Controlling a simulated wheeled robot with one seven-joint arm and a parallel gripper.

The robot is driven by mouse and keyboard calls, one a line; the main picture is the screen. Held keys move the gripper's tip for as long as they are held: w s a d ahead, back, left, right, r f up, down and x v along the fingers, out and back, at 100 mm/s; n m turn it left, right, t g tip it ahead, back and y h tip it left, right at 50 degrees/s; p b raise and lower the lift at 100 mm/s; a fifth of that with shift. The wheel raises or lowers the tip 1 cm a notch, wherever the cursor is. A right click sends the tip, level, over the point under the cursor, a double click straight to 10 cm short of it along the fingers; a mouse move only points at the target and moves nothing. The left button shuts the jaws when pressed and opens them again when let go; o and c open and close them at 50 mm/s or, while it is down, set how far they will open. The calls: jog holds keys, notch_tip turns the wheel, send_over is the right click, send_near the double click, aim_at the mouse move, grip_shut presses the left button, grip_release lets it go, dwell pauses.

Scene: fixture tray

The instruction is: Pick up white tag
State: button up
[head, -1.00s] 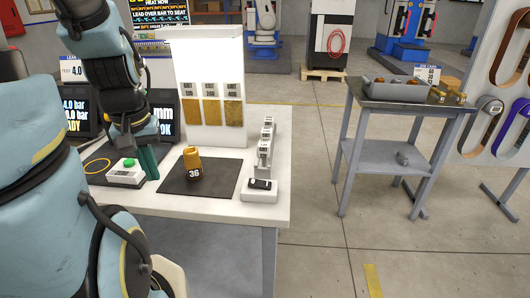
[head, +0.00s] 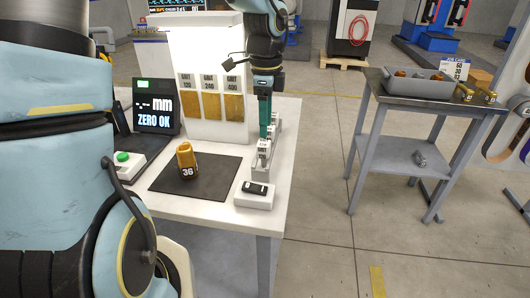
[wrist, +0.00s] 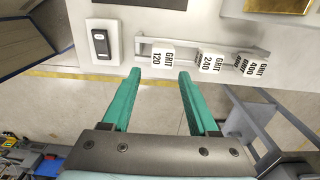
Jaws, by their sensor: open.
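Three white tags stand in a row on a light rail at the table's right edge. In the wrist view they read GRIT 120 (wrist: 163,57), GRIT 240 (wrist: 212,62) and GRIT 400 (wrist: 254,66). In the head view the front tag (head: 263,150) shows clearly; those behind are partly hidden by my gripper. My gripper (head: 265,134) points down over the tag row, green fingers apart and empty. In the wrist view the fingertips (wrist: 160,72) are spread, with the GRIT 120 tag showing just beyond the gap between them.
A white block with a black device (head: 255,190) sits in front of the rail. An orange part marked 36 (head: 187,160) stands on a dark mat (head: 165,182). A white panel (head: 207,60) with brown sheets stands behind. A grey side table (head: 430,98) is to the right.

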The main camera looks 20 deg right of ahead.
aim_at(264, 153)
notch_tip(264, 153, down, 5)
jog(key=shift+f, duration=0.1)
jog(key=shift+w+a+f+p, duration=0.15)
jog(key=shift+f+p, duration=0.35)
jog(key=shift+f, duration=0.85)
jog(key=shift+w+a+f+p, duration=0.15)
jog(key=shift+f+p, duration=0.3)
jog(key=shift+f, duration=0.85)
jog(key=shift+d, duration=0.1)
jog(key=shift+c, duration=0.3)
grip_shut()
